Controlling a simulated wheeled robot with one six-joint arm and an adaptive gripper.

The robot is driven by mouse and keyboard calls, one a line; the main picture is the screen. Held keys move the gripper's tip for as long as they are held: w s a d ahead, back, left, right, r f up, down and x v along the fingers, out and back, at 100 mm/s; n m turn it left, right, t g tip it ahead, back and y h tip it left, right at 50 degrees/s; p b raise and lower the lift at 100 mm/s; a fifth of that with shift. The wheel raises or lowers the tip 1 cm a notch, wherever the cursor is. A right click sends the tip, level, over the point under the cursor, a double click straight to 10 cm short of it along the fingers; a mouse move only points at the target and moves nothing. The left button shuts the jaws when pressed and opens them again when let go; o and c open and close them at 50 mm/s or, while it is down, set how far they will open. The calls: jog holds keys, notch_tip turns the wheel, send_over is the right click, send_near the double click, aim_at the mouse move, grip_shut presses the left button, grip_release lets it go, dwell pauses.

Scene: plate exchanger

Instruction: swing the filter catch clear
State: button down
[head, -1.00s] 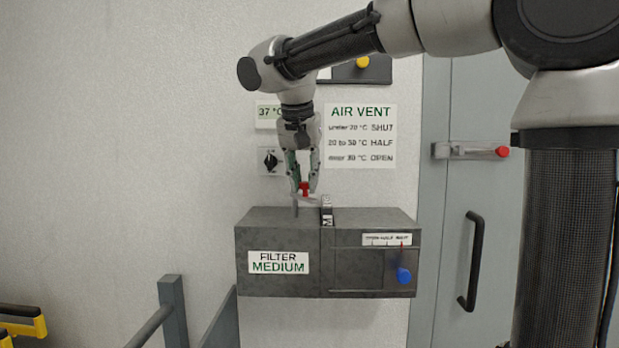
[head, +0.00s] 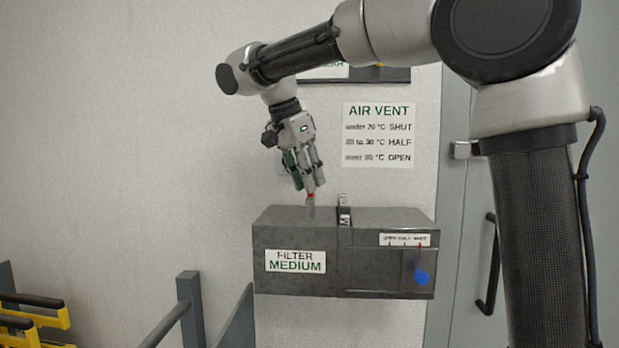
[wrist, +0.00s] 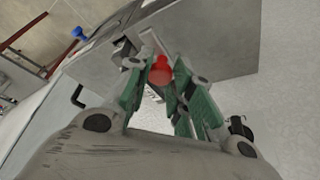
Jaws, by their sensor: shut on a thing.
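The filter catch shows as a small red knob (head: 310,196) on top of the grey filter box (head: 290,229), left of the dark upright strip (head: 344,215) marked with an M. The box front carries a FILTER MEDIUM label (head: 295,261). My gripper (head: 314,188) points down from above and is shut on the red knob. In the wrist view the red knob (wrist: 160,71) sits between the green-sided fingers. Most of the catch's lever is hidden by my fingers in the head view.
A blue knob (head: 422,278) sits on the box's right front, below an OPEN HALF SHUT scale (head: 405,240). An AIR VENT sign (head: 379,135) hangs behind. A grey rail (head: 188,308) stands lower left, with yellow-and-black parts (head: 35,318) beyond. The wall left of my gripper is bare.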

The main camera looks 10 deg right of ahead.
jog(key=shift+w+r, duration=0.1)
jog(key=shift+r, duration=0.05)
jog(key=c, duration=1.2)
grip_release()
jog(key=v, duration=1.1)
jog(key=shift+r, duration=0.35)
jog(key=shift+a, duration=0.2)
